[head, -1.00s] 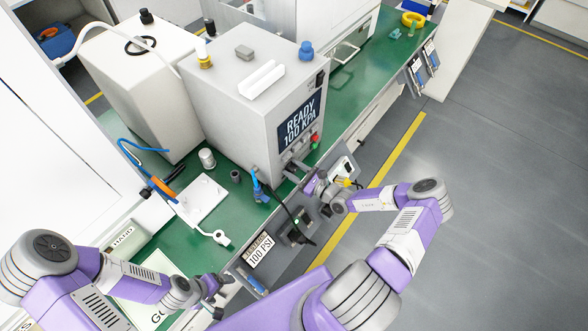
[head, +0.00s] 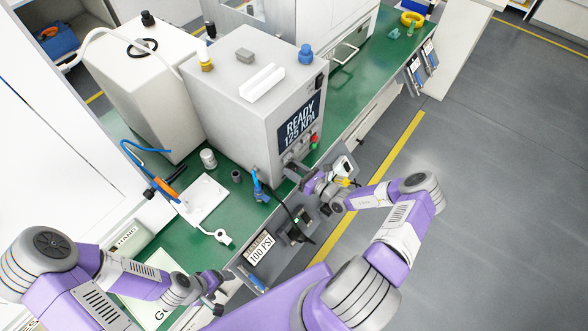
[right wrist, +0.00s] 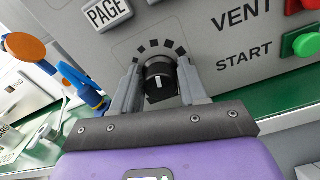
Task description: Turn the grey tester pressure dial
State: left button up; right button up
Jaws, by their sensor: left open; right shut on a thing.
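The grey tester (head: 250,95) stands on the green bench, and its screen (head: 300,119) reads READY 125 KPA. Its black pressure dial (right wrist: 160,83) has a white pointer mark and an arc of dark ticks above it. My right gripper (right wrist: 158,85) is shut on the dial, one finger on each side. In the head view my right gripper (head: 297,172) hides the dial at the tester's front. My left gripper (head: 219,292) is open and empty near the bench's front edge, low in the head view.
Beside the dial are a PAGE button (right wrist: 108,12), a red VENT button (right wrist: 301,5) and a green START button (right wrist: 300,42). A 100 PSI sign (head: 259,247) is at the front edge.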

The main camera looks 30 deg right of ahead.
jog(key=o, duration=1.1)
jog(key=shift+c, duration=0.2)
jog(key=v, duration=0.7)
jog(key=shift+s+p, duration=0.3)
jog(key=shift+s, duration=0.05)
jog(key=shift+d, duration=0.1)
